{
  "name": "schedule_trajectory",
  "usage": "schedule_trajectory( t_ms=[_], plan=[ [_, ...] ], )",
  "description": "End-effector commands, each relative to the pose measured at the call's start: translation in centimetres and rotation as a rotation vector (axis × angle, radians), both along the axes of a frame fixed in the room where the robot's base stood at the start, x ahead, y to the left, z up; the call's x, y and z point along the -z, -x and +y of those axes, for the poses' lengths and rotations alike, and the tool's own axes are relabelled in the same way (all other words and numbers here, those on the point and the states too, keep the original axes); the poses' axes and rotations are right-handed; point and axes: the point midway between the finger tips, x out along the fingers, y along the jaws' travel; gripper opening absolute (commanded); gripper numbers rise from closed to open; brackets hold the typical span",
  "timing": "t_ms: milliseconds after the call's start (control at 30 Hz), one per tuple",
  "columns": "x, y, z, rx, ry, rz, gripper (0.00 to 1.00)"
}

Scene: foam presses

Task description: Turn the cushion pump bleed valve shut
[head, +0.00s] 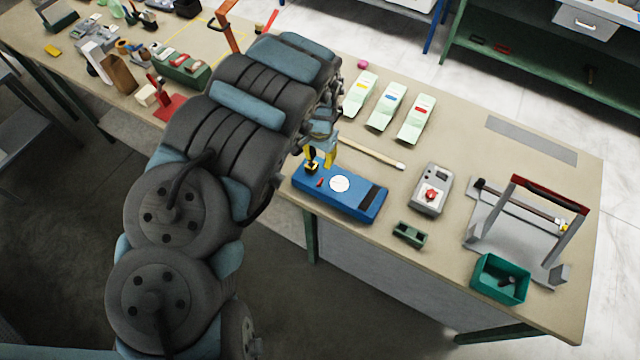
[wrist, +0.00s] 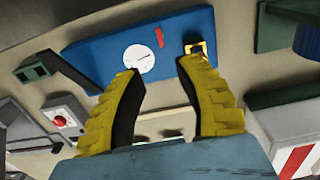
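The blue cushion pump (head: 352,203) lies on the bench near its front edge, with a white round gauge (head: 340,184) and a small red part (head: 320,183) on top. A black and yellow fitting (head: 311,168) stands at its left end; it may be the bleed valve. In the wrist view the pump (wrist: 100,48) shows the gauge (wrist: 139,58), the red part (wrist: 160,38) and the yellow-framed fitting (wrist: 195,48). My gripper (wrist: 158,68) is open and empty over the pump, its right fingertip closest to the fitting. Contact cannot be told. In the head view my gripper (head: 328,156) is partly hidden by my arm.
A grey box with a red knob (head: 431,190), a small green block (head: 409,234), a teal bin (head: 500,279) and a red-barred frame (head: 548,196) stand to the right. Three pale green pieces (head: 386,107) and a wooden stick (head: 371,154) lie behind the pump.

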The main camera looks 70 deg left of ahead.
Motion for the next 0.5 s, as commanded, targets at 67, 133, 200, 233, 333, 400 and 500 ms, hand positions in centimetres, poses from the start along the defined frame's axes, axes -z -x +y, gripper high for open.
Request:
schedule_trajectory(
  t_ms=[67, 133, 200, 233, 333, 400, 500],
  plan=[
    [1.3, 0.0, 0.0, 0.000, 0.000, 0.000, 0.35],
    [1.9, 0.0, 0.0, 0.000, 0.000, 0.000, 0.35],
    [2.5, 0.1, -0.1, 0.000, 0.003, 0.001, 0.35],
    [2.8, 0.1, -0.2, 0.000, 0.004, 0.001, 0.35],
    [3.7, 0.0, -0.1, 0.001, 0.001, -0.001, 0.35],
    [4.4, -0.1, 0.0, 0.001, 0.000, -0.002, 0.35],
    [5.4, 0.0, -0.1, 0.001, 0.003, -0.001, 0.35]
  ],
)
